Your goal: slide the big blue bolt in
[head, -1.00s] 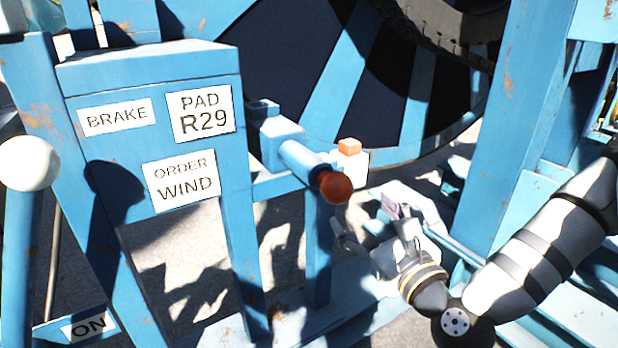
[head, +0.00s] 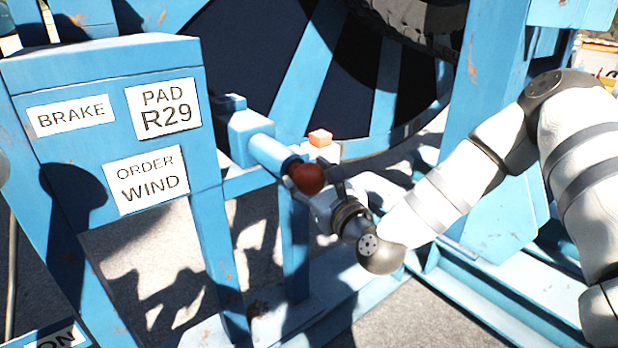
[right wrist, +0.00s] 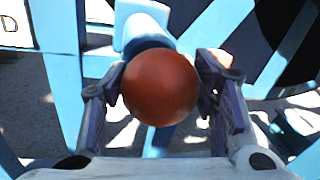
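The big blue bolt (head: 268,152) is a thick blue cylinder that sticks out of a blue block toward the lower right. A red-brown ball knob (head: 308,179) sits on its near end. In the right wrist view the knob (right wrist: 160,87) fills the space between the two fingers, with the bolt (right wrist: 143,32) behind it. My right gripper (right wrist: 165,85) is open, one finger on each side of the knob. A small gap shows at the right finger; whether the left finger touches is unclear. In the head view the knob partly hides the fingers. My left gripper is not in view.
A blue cabinet (head: 105,70) with BRAKE, PAD R29 and ORDER WIND labels stands left of the bolt. An orange-topped white block (head: 320,140) is just right of it. The big reel (head: 330,70) is behind. A blue post (head: 480,120) stands at right.

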